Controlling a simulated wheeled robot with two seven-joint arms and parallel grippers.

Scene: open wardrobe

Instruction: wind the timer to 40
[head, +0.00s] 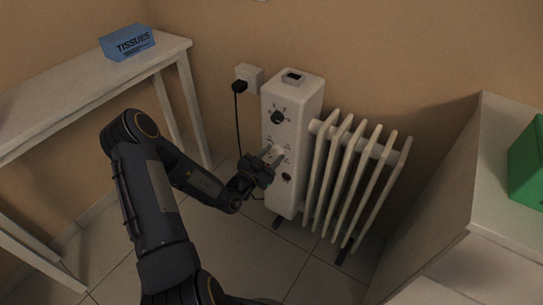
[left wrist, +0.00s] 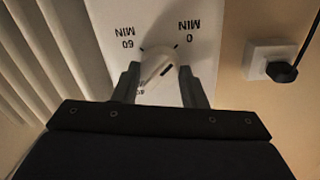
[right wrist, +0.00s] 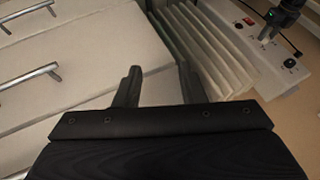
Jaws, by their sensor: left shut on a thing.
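The timer knob is a pale dial with a short dark mark, on the white front panel of the heater (head: 293,93). In the left wrist view the timer knob (left wrist: 156,67) sits between my left fingers, with upside-down labels "60 MIN" and "0 MIN" on the panel behind. A lower label is partly covered. My left gripper (head: 274,155) is shut on the knob; it also shows in the left wrist view (left wrist: 160,82). The exact dial reading cannot be told. My right gripper (right wrist: 158,78) is open and empty, and is outside the head view.
A black knob (head: 277,118) is above the timer and a dark red switch (head: 286,177) below. White fins (head: 352,178) stand right of the panel. A plug (head: 240,86) with hanging cord is at left. A side table (head: 60,72) holds a tissue box (head: 127,43). A green box (head: 527,165) is at right.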

